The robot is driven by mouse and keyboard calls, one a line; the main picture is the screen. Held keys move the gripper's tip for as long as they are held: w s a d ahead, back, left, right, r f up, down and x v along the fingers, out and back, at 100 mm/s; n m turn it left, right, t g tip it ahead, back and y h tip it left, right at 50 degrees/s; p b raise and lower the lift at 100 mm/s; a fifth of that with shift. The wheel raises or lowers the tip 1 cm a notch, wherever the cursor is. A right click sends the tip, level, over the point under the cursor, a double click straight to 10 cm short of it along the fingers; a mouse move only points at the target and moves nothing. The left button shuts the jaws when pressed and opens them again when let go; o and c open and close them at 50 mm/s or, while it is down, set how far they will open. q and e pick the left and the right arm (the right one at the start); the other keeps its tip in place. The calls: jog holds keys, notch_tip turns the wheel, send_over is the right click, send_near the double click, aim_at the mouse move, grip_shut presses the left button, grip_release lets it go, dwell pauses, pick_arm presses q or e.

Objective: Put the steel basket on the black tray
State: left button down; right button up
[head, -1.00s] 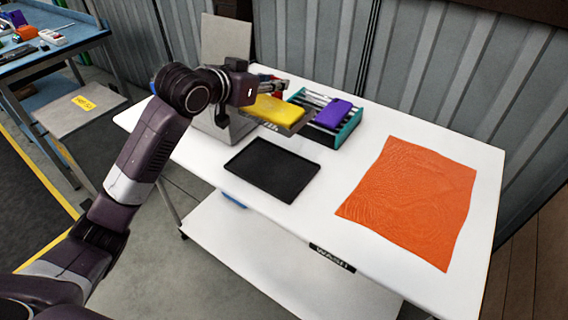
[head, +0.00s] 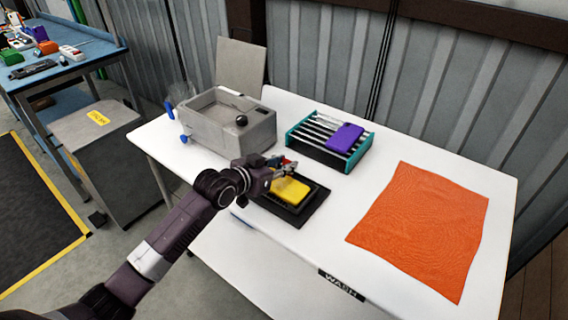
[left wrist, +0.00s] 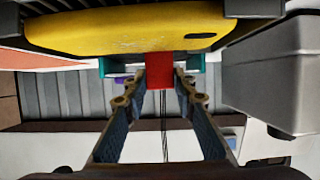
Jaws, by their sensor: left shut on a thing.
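My left gripper (head: 287,168) is shut on the red handle (left wrist: 160,70) of the steel basket (left wrist: 40,7). A yellow block (head: 290,190) lies in the basket; it also shows in the left wrist view (left wrist: 125,28). The black tray (head: 318,203) lies on the white table, and the basket is over it in the head view. Much of the basket blends with the dark tray, so I cannot tell whether it touches the tray or hangs just above. My right gripper is not in view.
A grey basin (head: 225,130) stands at the back left. A teal-ended rack (head: 312,142) with a purple block (head: 343,137) stands behind the tray. An orange cloth (head: 420,225) lies at the right. White table shows between cloth and tray.

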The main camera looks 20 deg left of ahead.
pick_arm(q)
jog(key=shift+f, duration=0.15)
jog(key=c, duration=2)
grip_release()
jog(key=o, duration=0.4)
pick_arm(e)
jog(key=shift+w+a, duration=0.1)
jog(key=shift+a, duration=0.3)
pick_arm(q)
jog(key=v, duration=1.2)
jog(key=shift+b, duration=0.45)
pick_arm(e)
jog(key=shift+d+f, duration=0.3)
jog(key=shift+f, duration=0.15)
